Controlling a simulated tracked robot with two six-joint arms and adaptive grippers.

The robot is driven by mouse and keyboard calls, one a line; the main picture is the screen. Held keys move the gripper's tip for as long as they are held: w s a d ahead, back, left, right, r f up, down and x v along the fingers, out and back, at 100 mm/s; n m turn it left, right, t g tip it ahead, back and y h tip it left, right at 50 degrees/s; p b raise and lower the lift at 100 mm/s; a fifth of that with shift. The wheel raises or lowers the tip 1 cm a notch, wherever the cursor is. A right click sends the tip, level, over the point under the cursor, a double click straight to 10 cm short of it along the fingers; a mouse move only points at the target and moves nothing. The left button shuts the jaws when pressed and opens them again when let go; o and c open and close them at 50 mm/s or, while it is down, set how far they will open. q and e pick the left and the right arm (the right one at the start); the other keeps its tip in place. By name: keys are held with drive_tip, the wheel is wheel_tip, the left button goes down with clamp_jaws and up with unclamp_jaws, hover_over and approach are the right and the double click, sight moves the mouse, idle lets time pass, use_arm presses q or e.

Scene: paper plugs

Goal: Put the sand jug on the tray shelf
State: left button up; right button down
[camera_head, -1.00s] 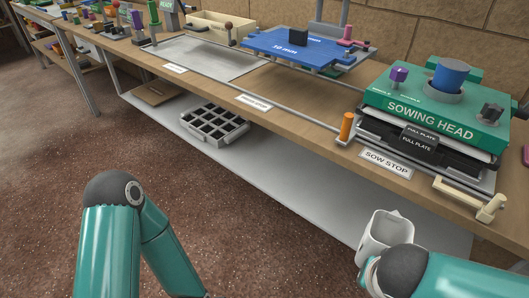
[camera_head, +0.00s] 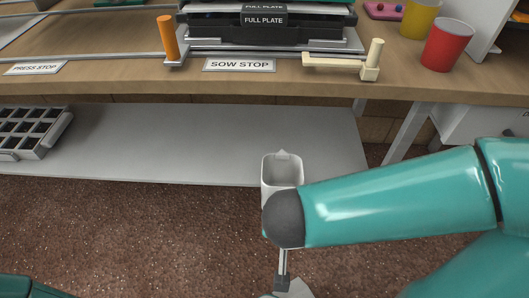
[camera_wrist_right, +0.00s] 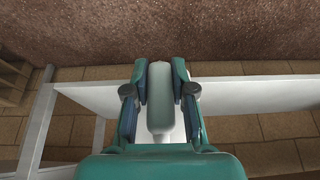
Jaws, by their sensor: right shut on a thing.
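The sand jug (camera_head: 282,170) is a white, open-topped vessel, roughly upright, just right of the middle in the head view. My right forearm hides its lower part. My right gripper is hidden behind that arm in the head view. In the right wrist view my right gripper (camera_wrist_right: 160,90) is shut on the pale jug (camera_wrist_right: 159,112) between its dark pads. The tray shelf (camera_head: 215,145) is the long grey board under the bench. The jug overlaps its front edge in the picture; I cannot tell its height above it. My left gripper is out of view.
A black-celled tray (camera_head: 30,130) lies at the shelf's left end. The shelf between it and the jug is bare. The wooden bench top (camera_head: 130,85) overhangs the shelf. A bench leg (camera_head: 405,130) stands to the right. Red (camera_head: 447,44) and yellow cups stand above.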

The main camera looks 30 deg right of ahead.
sight(281, 168)
drive_tip(key=w+d, duration=0.2)
drive_tip(key=w, duration=0.1)
drive_tip(key=w+d+p, duration=0.1)
drive_tip(key=w+d, duration=0.1)
drive_tip(key=w, duration=0.2)
drive_tip(key=w+d, duration=0.2)
drive_tip(key=w, duration=0.2)
drive_tip(key=shift+w+d+p, duration=0.15)
drive_tip(key=shift+d+p, duration=0.25)
drive_tip(key=w+d, duration=0.1)
drive_tip(key=w+f, duration=0.1)
drive_tip(key=w, duration=0.1)
drive_tip(key=shift+d, duration=0.35)
use_arm(q)
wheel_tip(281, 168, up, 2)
drive_tip(key=shift+b, duration=0.3)
use_arm(e)
drive_tip(key=shift+s+f, duration=0.1)
drive_tip(key=shift+f, duration=0.2)
drive_tip(key=shift+a, duration=0.1)
drive_tip(key=c, duration=1)
unclamp_jaws()
